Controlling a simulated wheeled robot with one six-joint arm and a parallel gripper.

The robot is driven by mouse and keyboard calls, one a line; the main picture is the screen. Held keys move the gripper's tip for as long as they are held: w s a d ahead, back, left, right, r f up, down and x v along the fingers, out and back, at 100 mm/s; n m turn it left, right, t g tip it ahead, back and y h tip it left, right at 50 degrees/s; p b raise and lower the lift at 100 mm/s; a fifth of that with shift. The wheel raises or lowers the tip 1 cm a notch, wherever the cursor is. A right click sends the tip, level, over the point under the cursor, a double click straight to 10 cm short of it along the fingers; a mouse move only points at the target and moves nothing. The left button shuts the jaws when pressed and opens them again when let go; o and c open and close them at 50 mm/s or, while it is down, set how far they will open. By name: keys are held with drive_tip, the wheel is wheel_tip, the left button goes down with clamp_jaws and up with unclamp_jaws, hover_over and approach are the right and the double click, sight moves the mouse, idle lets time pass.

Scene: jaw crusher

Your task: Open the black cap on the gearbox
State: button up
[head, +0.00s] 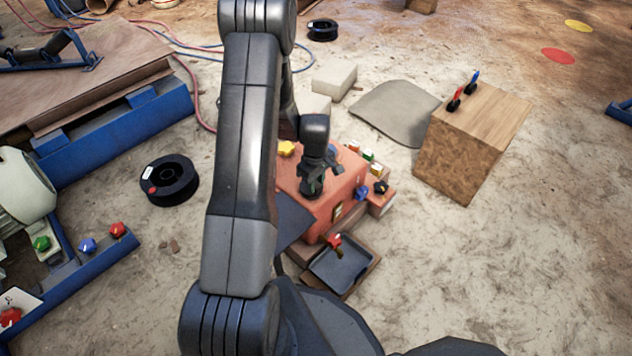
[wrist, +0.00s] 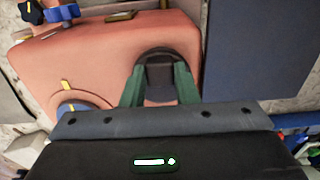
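The gearbox (head: 338,195) is an orange-red housing on the ground near the middle of the head view, and its top face (wrist: 75,65) fills much of the wrist view. The black cap (wrist: 160,60) is a dark round piece on that face, with a raised grip. My gripper (head: 312,188) points down over the gearbox and hides the cap in the head view. In the wrist view the two green fingers of my gripper (wrist: 160,88) lie along both sides of the cap's grip, with no clear gap showing. The cap sits in its place on the housing.
A dark tray (head: 342,268) lies in front of the gearbox. A wooden block (head: 470,140) stands to the right and a black spool (head: 170,181) to the left.

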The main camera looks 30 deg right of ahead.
clamp_jaws()
drive_tip(key=shift+r, duration=0.1)
drive_tip(key=shift+w+a+r+g+h+p, duration=0.15)
drive_tip(key=shift+w+r+g+h+p, duration=0.25)
drive_tip(key=shift+g+p, duration=0.65)
drive_tip(key=g, duration=0.1)
drive_tip(key=w+r+g+p, duration=0.1)
drive_tip(key=w+g+p, duration=0.1)
drive_tip(key=shift+a+r+h, duration=0.25)
drive_tip(key=shift+h, duration=0.15)
drive_tip(key=g, duration=0.1)
drive_tip(key=w+g, duration=0.1)
drive_tip(key=shift+w+a+r+g+h, duration=0.2)
drive_tip(key=shift+w+g+h, duration=0.05)
drive_tip(key=shift+g+h, duration=0.1)
drive_tip(key=shift+w+a+r+g+h+b, duration=0.1)
drive_tip(key=shift+w+a+g+h+b, duration=0.15)
drive_tip(key=shift+w+g, duration=0.5)
drive_tip(key=shift+w+a+g+h+b, duration=0.1)
drive_tip(key=shift+w+g+h, duration=0.25)
drive_tip(key=shift+g, duration=0.8)
